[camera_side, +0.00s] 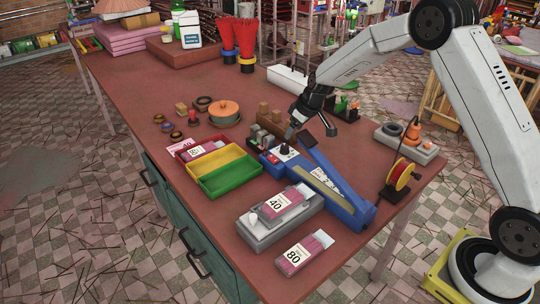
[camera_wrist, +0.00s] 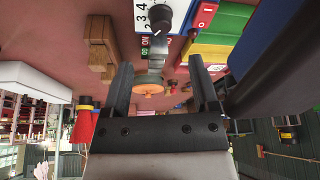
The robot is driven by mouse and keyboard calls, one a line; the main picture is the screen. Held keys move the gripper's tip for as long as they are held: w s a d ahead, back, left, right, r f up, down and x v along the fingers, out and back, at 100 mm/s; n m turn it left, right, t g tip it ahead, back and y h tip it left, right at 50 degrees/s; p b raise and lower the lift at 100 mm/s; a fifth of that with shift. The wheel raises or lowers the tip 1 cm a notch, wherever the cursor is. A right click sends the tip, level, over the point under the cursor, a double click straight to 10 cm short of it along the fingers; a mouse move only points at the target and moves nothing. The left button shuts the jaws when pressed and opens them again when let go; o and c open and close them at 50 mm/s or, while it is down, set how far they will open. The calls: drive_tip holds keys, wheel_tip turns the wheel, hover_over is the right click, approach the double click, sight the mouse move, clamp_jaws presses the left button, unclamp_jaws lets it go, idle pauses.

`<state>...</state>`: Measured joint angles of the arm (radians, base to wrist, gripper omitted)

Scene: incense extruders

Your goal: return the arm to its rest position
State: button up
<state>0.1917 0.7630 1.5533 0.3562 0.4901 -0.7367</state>
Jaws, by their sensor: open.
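My gripper (camera_side: 311,132) hangs over the far end of a blue machine (camera_side: 335,200) on the red-brown table. Its two black fingers are spread apart with nothing between them, and the wrist view also shows the gripper (camera_wrist: 160,66) empty. A black knob (camera_side: 284,148) on the machine's white panel is just left of and below the fingers. The wrist view shows this knob (camera_wrist: 160,16) beside a dial with numbers, beyond the fingertips. The fingers look apart from the knob, though the exact gap is hard to tell.
Red, yellow and green trays (camera_side: 230,177) lie left of the machine. A grey block with a package marked 40 (camera_side: 282,204) and a package marked 80 (camera_side: 303,252) lie in front. A spool stand (camera_side: 400,178) is at right. A white box (camera_side: 290,80) stands behind the gripper.

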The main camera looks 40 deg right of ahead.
drive_tip(key=s+d+r+m+t+h, duration=0.35)
drive_tip(key=s+r, duration=0.75)
drive_tip(key=s, duration=0.4)
drive_tip(key=s+a+f+g+y, duration=0.2)
drive_tip(key=s+a+f+g, duration=0.3)
drive_tip(key=s+a, duration=0.6)
wheel_tip(320, 180, down, 2)
drive_tip(key=s, duration=0.2)
drive_tip(key=shift+s+a, duration=0.3)
drive_tip(key=shift+s, duration=0.05)
